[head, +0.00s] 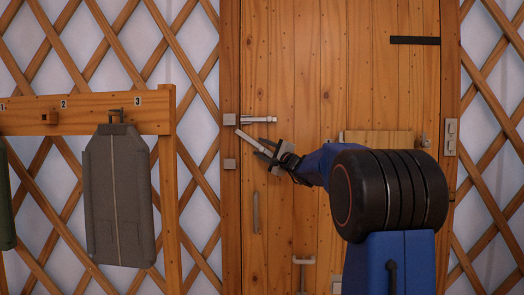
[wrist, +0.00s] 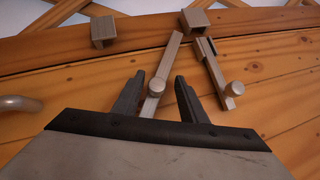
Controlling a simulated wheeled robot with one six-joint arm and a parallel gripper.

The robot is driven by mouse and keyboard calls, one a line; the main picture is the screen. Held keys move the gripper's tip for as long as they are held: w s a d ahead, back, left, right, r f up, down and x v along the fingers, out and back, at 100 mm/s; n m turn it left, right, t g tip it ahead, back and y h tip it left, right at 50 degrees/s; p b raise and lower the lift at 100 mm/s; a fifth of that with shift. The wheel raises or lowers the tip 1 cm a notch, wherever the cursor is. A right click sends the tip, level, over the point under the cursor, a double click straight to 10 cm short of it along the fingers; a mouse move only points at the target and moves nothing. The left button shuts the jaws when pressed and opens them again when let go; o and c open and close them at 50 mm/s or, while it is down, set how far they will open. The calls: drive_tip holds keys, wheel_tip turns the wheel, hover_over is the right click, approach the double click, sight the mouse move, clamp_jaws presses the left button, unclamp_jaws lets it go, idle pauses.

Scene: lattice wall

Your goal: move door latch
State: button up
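The wooden door (head: 340,70) fills the middle of the head view. A tilted metal latch bar (head: 258,147) slants on it, and a second, level metal bolt (head: 258,119) sits just above. In the wrist view the tilted latch bar (wrist: 161,70) has a round knob and runs up between the two metal blocks on the frame. My gripper (head: 271,152) is at the lower end of this bar. My gripper (wrist: 158,88) also shows in the wrist view, open, with the knob between its fingers and gaps on both sides. The second bolt (wrist: 215,65) lies right of the fingers.
Metal blocks sit on the door frame, an upper one (head: 229,119) and a lower one (head: 229,163). A curved handle (head: 256,212) is below my gripper. At left, a wooden rack (head: 75,105) holds a grey hanging case (head: 120,200). Lattice (head: 495,130) flanks the door.

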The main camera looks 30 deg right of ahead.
drive_tip(key=shift+f, duration=0.1)
drive_tip(key=v, duration=1.7)
drive_tip(key=shift+s, duration=0.2)
drive_tip(key=shift+d, duration=0.1)
drive_tip(key=s+a+f+n+g+y, duration=0.1)
drive_tip(key=a+f+n+g+y, duration=0.15)
drive_tip(key=a, duration=0.55)
drive_tip(key=s+a+f+n+g+y, duration=0.2)
drive_tip(key=a+f+n, duration=0.15)
drive_tip(key=a, duration=0.45)
drive_tip(key=s+a+f+n+g, duration=0.4)
drive_tip(key=s+a+f+g, duration=0.3)
drive_tip(key=s+a+f, duration=0.45)
drive_tip(key=s+d+f+n+g+h, duration=0.1)
drive_tip(key=s+f+n+g+h, duration=0.3)
drive_tip(key=s+f, duration=1.5)
drive_tip(key=s+n+h, duration=0.2)
drive_tip(key=n+h, duration=0.1)
drive_tip(key=n, duration=0.2)
drive_tip(key=shift+f+h, duration=0.35)
drive_tip(key=shift+f, duration=0.05)
